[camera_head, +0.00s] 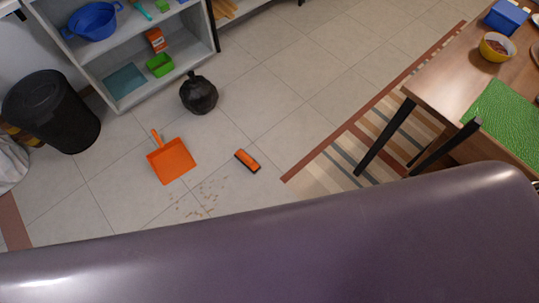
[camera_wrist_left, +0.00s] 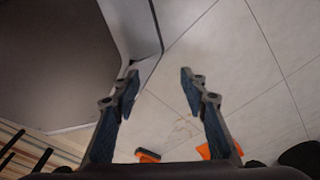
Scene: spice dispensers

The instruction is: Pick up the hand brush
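The hand brush (camera_head: 247,160), orange with dark edges, lies on the tiled floor near the middle of the head view, to the right of the orange dustpan (camera_head: 171,160). In the left wrist view the brush (camera_wrist_left: 147,155) shows small at the bottom, apart from my fingers. My left gripper (camera_wrist_left: 159,75) is open with nothing between its fingers; its right finger partly covers the dustpan (camera_wrist_left: 205,152). Neither gripper shows in the head view, and my right gripper is in no view.
Crumbs (camera_head: 200,196) are scattered below the dustpan. A black bag (camera_head: 198,94), a black bin (camera_head: 52,110) and a shelf (camera_head: 88,66) stand at the upper left. A wooden table (camera_head: 445,85) on a striped rug (camera_head: 335,160) is at right.

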